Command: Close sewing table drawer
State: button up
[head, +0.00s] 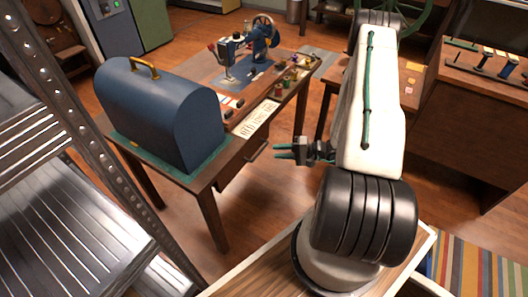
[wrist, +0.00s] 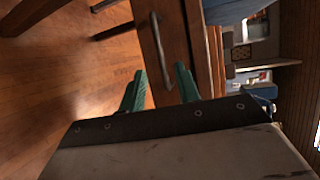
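The wooden sewing table (head: 204,186) stands left of my gripper in the head view. Its brown drawer (head: 238,167) is under the top on the side facing my gripper. How far it stands out is hard to tell. In the wrist view the drawer front (wrist: 177,30) is straight ahead, with a long metal handle (wrist: 161,50) on it. My gripper (head: 283,151) has green fingers pointing left toward the drawer. In the wrist view the fingers (wrist: 160,88) are spread apart with nothing held, and the handle appears between them. Contact with the drawer cannot be made out.
A blue domed case (head: 165,112) and a blue sewing machine (head: 245,52) stand on the table with several spools. A metal shelf (head: 75,225) is at the left front. A wooden cabinet (head: 465,125) is at the right. Floor (head: 262,200) is clear between table and arm.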

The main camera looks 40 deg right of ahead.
jog(key=x, duration=0.6)
jog(key=shift+w+a, duration=0.2)
grip_shut()
